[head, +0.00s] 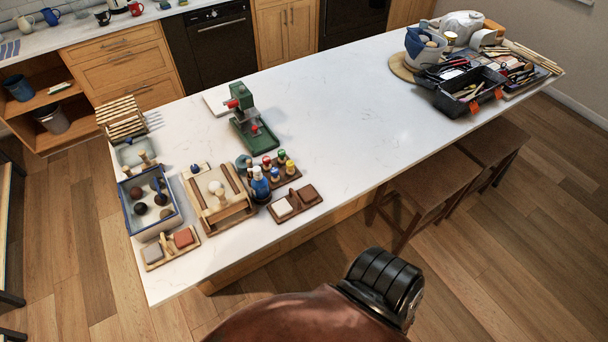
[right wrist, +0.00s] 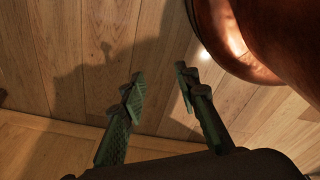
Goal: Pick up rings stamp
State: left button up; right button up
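I cannot tell which piece is the rings stamp at this size. Small round knobbed pieces (head: 154,197) sit in a blue-rimmed tray (head: 131,222) at the left end of the white counter. Several bottles or stamps with coloured tops (head: 281,156) stand on a small wooden rack to the right of it. A wooden frame (head: 222,218) with a pale round knob (head: 215,187) stands between them. My right gripper (right wrist: 160,77) shows in the right wrist view, fingers apart and empty above the wood floor, away from the counter pieces. My left gripper is not in view.
The counter (head: 330,130) is bare in its middle. A green press (head: 250,120) stands behind the racks. Stools (head: 432,188) stand along the near side.

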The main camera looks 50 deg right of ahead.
aim_at(275, 171)
jog(key=z, duration=0.85)
jog(key=i, duration=0.35)
jog(key=z, duration=0.05)
